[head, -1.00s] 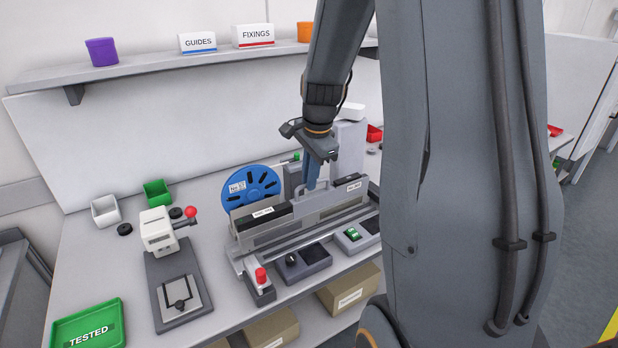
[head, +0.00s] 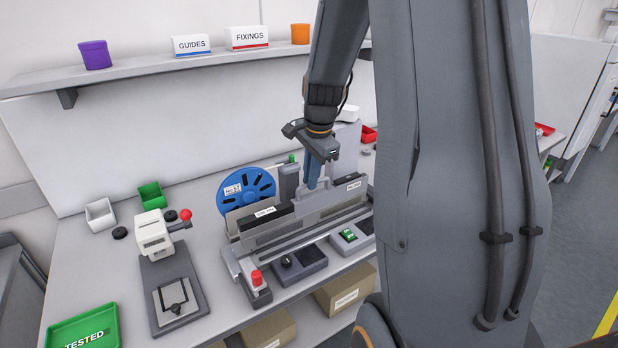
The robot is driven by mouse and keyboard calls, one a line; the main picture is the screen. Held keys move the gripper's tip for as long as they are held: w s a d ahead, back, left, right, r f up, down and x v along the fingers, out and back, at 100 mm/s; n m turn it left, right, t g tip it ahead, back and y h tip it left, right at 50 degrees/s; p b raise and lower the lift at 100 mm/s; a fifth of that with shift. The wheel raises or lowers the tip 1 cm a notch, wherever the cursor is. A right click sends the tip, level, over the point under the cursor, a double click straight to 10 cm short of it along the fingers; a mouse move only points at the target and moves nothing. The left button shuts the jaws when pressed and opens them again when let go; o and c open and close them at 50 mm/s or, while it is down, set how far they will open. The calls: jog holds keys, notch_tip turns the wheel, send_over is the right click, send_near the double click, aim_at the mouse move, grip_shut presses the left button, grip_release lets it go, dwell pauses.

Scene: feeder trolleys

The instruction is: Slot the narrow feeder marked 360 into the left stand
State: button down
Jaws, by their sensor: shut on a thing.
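My gripper (head: 314,172) points down with its blue fingers shut at the raised grey handle (head: 325,186) of a long, narrow grey feeder (head: 310,207). The feeder lies lengthwise over a grey rail fixture (head: 243,262) on the bench. Dark blocks with white labels show at its two ends; the labels are too small to read surely, so I cannot confirm the 360 mark. A blue reel (head: 262,185) stands upright behind the left end. Whether the feeder's underside touches the rail is hidden. I cannot tell which part is the left stand.
A white lever press (head: 155,235), white bin (head: 100,213), green bin (head: 150,194) and green TESTED tray (head: 83,332) are to the left. A shelf (head: 150,68) runs above.

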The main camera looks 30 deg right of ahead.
jog(key=shift+d+r, duration=0.1)
jog(key=shift+d, duration=0.2)
jog(key=c, duration=1.7)
grip_release()
jog(key=shift+c, duration=0.2)
